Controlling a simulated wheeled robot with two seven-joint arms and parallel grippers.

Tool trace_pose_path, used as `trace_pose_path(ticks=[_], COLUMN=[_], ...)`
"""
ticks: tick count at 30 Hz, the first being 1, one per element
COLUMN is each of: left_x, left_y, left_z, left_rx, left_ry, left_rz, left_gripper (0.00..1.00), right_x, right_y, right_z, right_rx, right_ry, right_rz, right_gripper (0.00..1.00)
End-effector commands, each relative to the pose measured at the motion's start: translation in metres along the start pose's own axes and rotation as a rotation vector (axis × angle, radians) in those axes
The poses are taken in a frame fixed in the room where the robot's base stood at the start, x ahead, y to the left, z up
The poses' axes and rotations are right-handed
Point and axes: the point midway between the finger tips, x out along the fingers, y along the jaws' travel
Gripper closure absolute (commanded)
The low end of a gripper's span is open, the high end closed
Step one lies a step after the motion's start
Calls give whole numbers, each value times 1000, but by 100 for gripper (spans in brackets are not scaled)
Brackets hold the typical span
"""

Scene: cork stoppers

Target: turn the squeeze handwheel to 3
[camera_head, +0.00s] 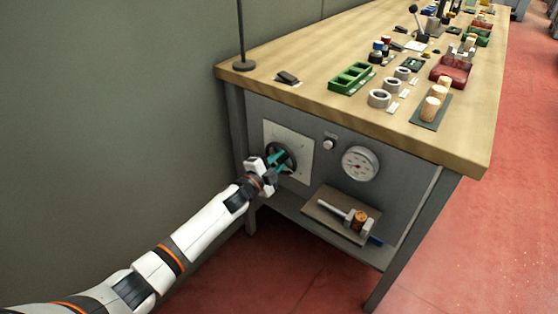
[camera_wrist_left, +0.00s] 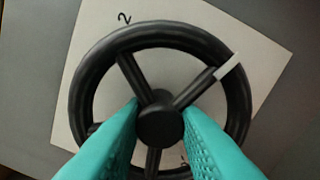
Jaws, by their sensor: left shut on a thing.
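The black squeeze handwheel (camera_head: 290,154) is mounted on a pale square plate (camera_head: 299,142) on the front of the bench. In the left wrist view the wheel (camera_wrist_left: 97,57) fills the picture, with a white mark (camera_wrist_left: 228,67) on its rim at the upper right. A digit 2 (camera_wrist_left: 124,18) is on the plate at the upper left. Another marking at the bottom is mostly hidden by the wheel. My left gripper (camera_head: 277,160) has its teal fingers at the wheel, one on each side of the hub (camera_wrist_left: 160,122), shut on it. My right gripper is not in view.
A round dial gauge (camera_head: 360,163) and a small knob (camera_head: 329,143) are right of the plate. Below, a board (camera_head: 325,211) carries a cork piece in a clamp. The wooden bench top (camera_head: 330,110) above holds corks, rings and trays. Floor is clear in front.

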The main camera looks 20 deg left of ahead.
Motion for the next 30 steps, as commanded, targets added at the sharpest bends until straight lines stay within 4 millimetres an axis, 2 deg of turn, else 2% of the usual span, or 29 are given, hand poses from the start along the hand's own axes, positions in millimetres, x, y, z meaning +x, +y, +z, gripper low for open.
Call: trace_pose_path(ticks=[6,15,30], left_x=[-1,-1,-1], left_y=[-4,-4,-3], left_z=[-1,-1,-1], left_rx=[182,355,431], left_ry=[2,1,1], left_rz=[-5,-5,-5], left_gripper=[98,98,98], right_x=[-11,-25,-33], right_y=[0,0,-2], right_z=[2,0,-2], right_rx=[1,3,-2], right_ry=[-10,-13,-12], right_rz=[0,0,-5], right_gripper=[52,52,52])
